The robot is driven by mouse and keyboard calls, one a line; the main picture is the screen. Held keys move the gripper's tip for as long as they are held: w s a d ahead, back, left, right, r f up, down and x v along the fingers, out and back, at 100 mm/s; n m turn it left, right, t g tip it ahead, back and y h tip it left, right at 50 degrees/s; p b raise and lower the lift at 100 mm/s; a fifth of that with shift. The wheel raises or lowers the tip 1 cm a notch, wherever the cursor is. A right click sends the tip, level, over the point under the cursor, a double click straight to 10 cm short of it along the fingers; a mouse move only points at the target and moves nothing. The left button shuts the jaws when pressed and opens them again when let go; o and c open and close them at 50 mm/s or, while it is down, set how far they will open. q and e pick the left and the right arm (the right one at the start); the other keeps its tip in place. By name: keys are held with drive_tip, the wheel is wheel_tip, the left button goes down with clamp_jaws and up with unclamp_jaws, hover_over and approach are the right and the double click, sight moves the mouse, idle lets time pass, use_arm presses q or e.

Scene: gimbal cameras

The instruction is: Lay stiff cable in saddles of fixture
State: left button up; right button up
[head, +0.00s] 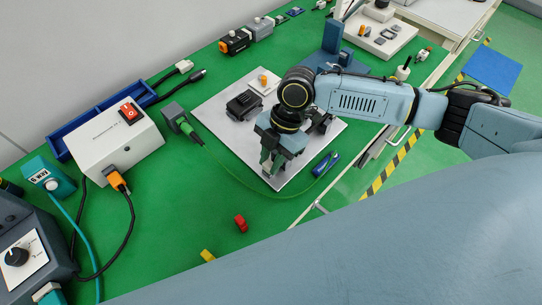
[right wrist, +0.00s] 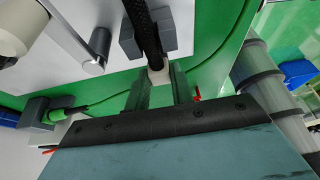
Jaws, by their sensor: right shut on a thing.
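My right gripper (head: 271,168) is over the near part of a light grey board (head: 215,108). In the right wrist view its fingers (right wrist: 159,88) are shut on the pale end piece of a thick black braided cable (right wrist: 146,32). The cable runs away from the fingers between the upright sides of a grey saddle block (right wrist: 129,44). I cannot tell whether it is fully seated. A grey metal post (right wrist: 97,50) stands left of the saddle on the board. In the head view my gripper and arm hide most of the cable and saddles. My left gripper is not in view.
A black block (head: 243,105) sits on the board. A thin green cable (head: 222,166) curves around the board. A white switch box (head: 115,140) stands left. Red (head: 240,223) and yellow (head: 207,255) pieces lie in front.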

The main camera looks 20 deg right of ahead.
drive_tip(key=shift+f, duration=0.1)
drive_tip(key=o, duration=0.9)
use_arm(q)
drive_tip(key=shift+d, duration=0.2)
use_arm(e)
drive_tip(key=shift+o, duration=0.7)
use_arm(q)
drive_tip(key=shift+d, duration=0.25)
use_arm(e)
drive_tip(key=p+v, duration=0.1)
drive_tip(key=v, duration=0.6)
drive_tip(key=shift+d+r, duration=0.15)
drive_tip(key=shift+r, duration=0.2)
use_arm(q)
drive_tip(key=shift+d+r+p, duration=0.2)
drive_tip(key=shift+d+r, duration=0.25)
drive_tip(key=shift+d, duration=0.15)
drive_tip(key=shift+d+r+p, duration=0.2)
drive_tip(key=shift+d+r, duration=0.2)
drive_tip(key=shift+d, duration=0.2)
use_arm(e)
drive_tip(key=shift+v, duration=2.85)
